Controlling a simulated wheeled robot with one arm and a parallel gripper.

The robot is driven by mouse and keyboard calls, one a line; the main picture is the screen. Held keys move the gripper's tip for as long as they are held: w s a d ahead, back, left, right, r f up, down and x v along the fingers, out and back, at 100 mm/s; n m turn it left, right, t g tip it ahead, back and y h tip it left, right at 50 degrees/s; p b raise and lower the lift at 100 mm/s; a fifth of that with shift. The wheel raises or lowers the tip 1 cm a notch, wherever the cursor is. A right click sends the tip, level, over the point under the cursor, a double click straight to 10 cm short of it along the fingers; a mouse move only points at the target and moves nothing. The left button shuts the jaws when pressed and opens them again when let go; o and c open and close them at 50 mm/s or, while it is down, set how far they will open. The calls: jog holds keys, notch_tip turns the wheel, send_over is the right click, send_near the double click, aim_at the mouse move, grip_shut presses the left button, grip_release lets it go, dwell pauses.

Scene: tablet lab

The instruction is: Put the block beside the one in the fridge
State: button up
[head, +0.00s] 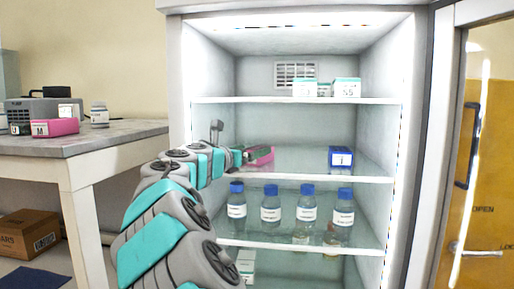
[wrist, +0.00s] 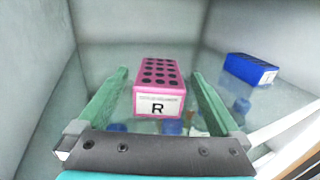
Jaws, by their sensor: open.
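A pink block (head: 262,155) with holes in its top and a label "R" stands on the fridge's middle glass shelf (head: 300,170). In the wrist view the pink block (wrist: 158,88) lies between the two green fingers of my gripper (wrist: 160,76), with gaps on both sides. My gripper (head: 248,155) is open inside the fridge. A blue block (head: 341,158) with a white label stands on the same shelf to the right, apart from the pink one; it also shows in the wrist view (wrist: 250,69).
Several blue-capped bottles (head: 270,206) stand on the shelf below. White boxes (head: 346,88) sit on the shelf above. Another pink block (head: 55,128), marked "M", is on the table (head: 110,136) at left. The shelf between the pink and blue blocks is clear.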

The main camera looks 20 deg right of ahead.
jog(key=p+v, duration=0.1)
jog(key=v, duration=0.5)
jog(key=shift+s+a+r, duration=0.1)
jog(key=shift+a+r, duration=0.05)
jog(key=shift+a, duration=0.1)
jog(key=shift+s+a, duration=0.45)
jog(key=shift+a, duration=0.05)
